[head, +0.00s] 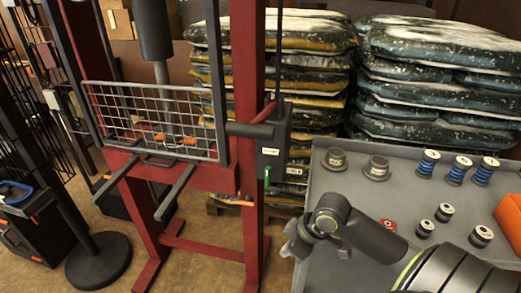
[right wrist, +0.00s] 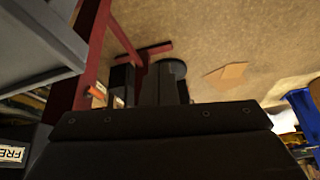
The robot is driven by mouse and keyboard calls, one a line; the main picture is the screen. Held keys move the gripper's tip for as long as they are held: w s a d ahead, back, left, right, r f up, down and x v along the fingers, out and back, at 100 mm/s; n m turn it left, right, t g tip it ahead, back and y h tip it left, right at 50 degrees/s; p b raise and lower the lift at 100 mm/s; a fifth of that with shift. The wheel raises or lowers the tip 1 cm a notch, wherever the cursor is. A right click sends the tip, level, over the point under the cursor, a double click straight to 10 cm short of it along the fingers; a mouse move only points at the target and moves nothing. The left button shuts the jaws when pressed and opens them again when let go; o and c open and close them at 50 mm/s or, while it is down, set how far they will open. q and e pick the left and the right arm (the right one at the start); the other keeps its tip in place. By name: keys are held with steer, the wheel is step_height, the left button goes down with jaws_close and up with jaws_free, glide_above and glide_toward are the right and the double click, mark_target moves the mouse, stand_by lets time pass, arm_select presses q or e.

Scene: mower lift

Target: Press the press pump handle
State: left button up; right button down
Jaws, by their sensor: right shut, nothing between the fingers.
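The red press frame (head: 245,60) stands left of centre in the head view, with a wire mesh guard (head: 150,115) across its front. A dark pump box (head: 272,150) with a small label is fixed to its right post. The pump handle (head: 248,130) appears as a dark, roughly level bar at the box, with a short red rod beside it. My right gripper (head: 298,240) is below and right of the pump box, apart from the handle. In the right wrist view its fingers (right wrist: 165,88) are together and empty. My left gripper is not in view.
A grey bench (head: 340,200) with several spools and round parts stands at the right. Stacked bags (head: 310,60) fill the back. A round black base (head: 98,262) stands on the floor at the left. The right wrist view shows open floor (right wrist: 215,40).

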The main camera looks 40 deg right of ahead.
steer(key=w+d+r+n+y, duration=0.15)
steer(key=w+r, duration=0.25)
steer(key=r, duration=0.7)
steer(key=w+d+r+n+y, duration=0.1)
steer(key=w+d+r, duration=0.2)
steer(key=r, duration=0.8)
steer(key=s+r+y, duration=0.1)
steer(key=r, duration=1.2)
steer(key=s+a+r+t+y, duration=0.1)
steer(key=s+r, duration=0.1)
steer(key=r, duration=1)
steer(key=shift+s+a+r+m+t, duration=0.15)
steer(key=shift+s+r+m+t, duration=0.15)
steer(key=shift+r+m, duration=0.1)
steer(key=shift+w+f, duration=0.1)
steer(key=shift+s+d+f+p+x, duration=0.15)
steer(key=shift+s+f+p+x, duration=0.15)
steer(key=shift+p+x, duration=1.6)
steer(key=shift+s+d+f+p+x, duration=0.15)
steer(key=shift+s+f+p+x, duration=0.2)
steer(key=shift+p+x, duration=1.55)
steer(key=shift+s+d+f+p+x, duration=0.25)
steer(key=shift+p+x, duration=0.85)
steer(key=shift+x, duration=1.55)
